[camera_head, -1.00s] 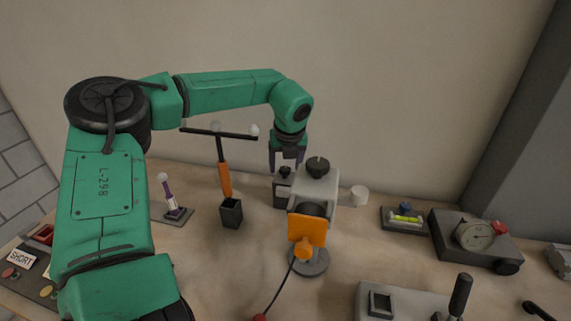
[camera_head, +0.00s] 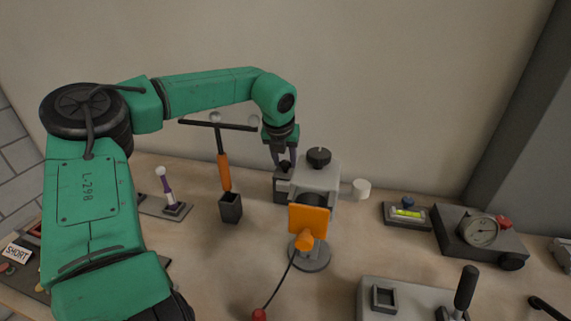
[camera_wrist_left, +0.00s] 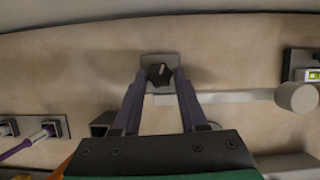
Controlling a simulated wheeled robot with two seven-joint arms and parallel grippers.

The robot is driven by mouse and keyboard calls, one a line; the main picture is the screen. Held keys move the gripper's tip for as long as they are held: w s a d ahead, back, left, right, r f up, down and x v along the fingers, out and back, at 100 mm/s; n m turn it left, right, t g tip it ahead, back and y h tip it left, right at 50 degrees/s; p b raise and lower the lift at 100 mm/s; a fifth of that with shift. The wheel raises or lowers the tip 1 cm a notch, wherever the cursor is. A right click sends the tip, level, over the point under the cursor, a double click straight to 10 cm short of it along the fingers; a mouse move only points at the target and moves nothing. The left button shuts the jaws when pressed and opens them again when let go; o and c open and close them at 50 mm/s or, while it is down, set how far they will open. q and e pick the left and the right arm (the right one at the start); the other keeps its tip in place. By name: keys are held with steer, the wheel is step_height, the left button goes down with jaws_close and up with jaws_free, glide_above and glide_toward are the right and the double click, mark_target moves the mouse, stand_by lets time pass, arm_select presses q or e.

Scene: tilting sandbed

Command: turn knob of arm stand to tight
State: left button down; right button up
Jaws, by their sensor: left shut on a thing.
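The arm stand (camera_head: 283,191) is a small grey block at the back of the bench, with a pale arm reaching right to a white cylinder (camera_head: 361,189). Its black knob (camera_wrist_left: 160,75) has a lobed rim and a pale mark, which points up and slightly right in the left wrist view. My left gripper (camera_head: 285,163) points down over the stand, with its purple-grey fingers shut on the knob's two sides. In the head view the fingers partly hide the knob. My right gripper is in neither view.
An orange-handled T-shaped tool (camera_head: 224,172) stands in a dark holder to the left. A gauge box (camera_head: 478,235) is at right.

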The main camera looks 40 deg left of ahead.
arm_select(q)
steer(key=shift+m, duration=0.3)
steer(key=shift+c, duration=2.3)
jaws_free()
steer(key=v, duration=1.4)
steer(key=shift+r, duration=0.3)
steer(key=shift+s+a, duration=0.1)
steer(key=shift+a, duration=0.1)
